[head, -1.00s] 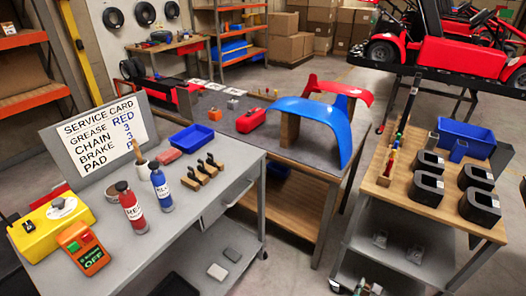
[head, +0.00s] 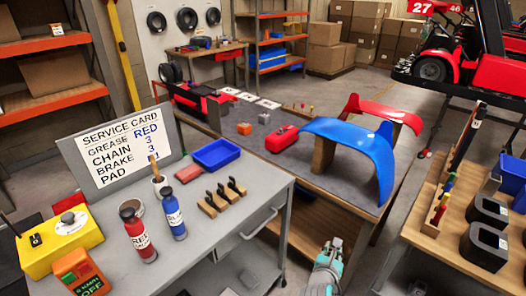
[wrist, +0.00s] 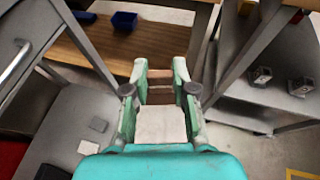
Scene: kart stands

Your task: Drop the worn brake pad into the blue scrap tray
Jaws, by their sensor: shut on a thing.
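My gripper (head: 330,246) is in the head view at the bottom, over the gap between the grey bench and the right-hand cart. In the wrist view (wrist: 159,80) its fingers are closed on a small, thin, brownish piece (wrist: 158,74), seen edge-on, which I take to be the worn brake pad. The piece is hard to make out in the head view. A shallow blue tray (head: 215,154) sits on the grey bench behind the tool block, well left of and beyond my gripper; its inside looks empty. It is outside the wrist view.
Red and blue bottles (head: 173,210) stand at the bench front. A dark-handled tool block (head: 222,197) and reddish block (head: 188,172) lie near the tray. The blue fender (head: 352,146) stands on the middle table. Grey pads (wrist: 98,125) lie on the lower shelf. The cart (head: 430,235) is right.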

